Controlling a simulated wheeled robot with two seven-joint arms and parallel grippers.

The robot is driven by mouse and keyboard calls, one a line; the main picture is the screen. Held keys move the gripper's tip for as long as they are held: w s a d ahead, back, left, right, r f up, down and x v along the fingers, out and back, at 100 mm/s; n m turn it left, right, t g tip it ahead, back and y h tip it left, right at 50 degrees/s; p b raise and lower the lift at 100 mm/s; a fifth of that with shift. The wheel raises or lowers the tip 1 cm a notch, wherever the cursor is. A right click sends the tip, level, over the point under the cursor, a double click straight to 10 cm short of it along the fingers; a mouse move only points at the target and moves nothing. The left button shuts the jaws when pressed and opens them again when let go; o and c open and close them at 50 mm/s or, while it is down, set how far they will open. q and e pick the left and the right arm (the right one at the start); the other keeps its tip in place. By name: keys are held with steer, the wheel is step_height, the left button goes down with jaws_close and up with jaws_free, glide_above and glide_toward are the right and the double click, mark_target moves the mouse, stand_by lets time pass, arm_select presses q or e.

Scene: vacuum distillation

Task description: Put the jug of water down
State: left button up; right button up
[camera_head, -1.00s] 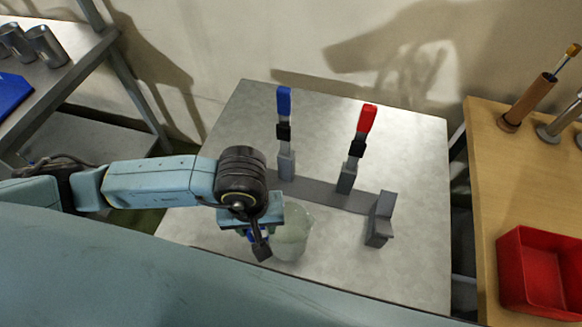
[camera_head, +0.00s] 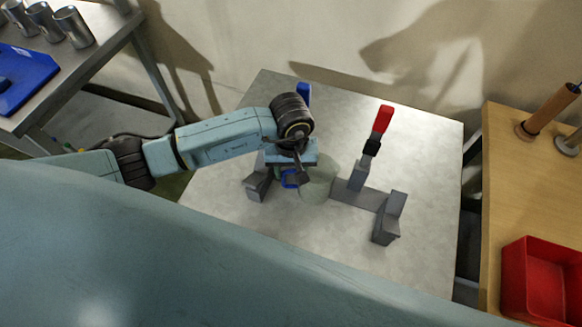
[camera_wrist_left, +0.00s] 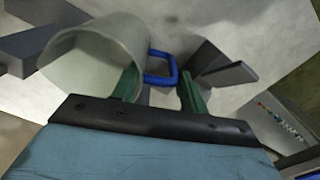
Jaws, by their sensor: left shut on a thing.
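The jug of water (camera_head: 318,184) is a pale, translucent vessel with a blue handle (camera_head: 288,180). In the head view it is over the grey metal table (camera_head: 420,150), in front of the grey fixture and covering part of it. My left gripper (camera_head: 297,174) is at the jug's left side, shut on the handle. In the left wrist view the jug (camera_wrist_left: 95,58) is at upper left, and the handle (camera_wrist_left: 160,78) lies between my left fingers (camera_wrist_left: 160,90). I cannot tell whether the jug's base touches the table. My right gripper is not in view.
The grey fixture (camera_head: 358,195) has a red-topped lever (camera_head: 382,120) and a blue-topped lever (camera_head: 303,92), partly hidden by my arm. The table's front and right are clear. A red bin (camera_head: 540,285) sits on the wooden table at right; metal cups (camera_head: 73,27) stand on the left shelf.

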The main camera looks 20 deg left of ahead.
arm_select(q)
steer(key=shift+f, duration=0.1)
steer(key=shift+f, duration=0.1)
steer(key=o, duration=1.3)
steer(key=shift+c, duration=0.2)
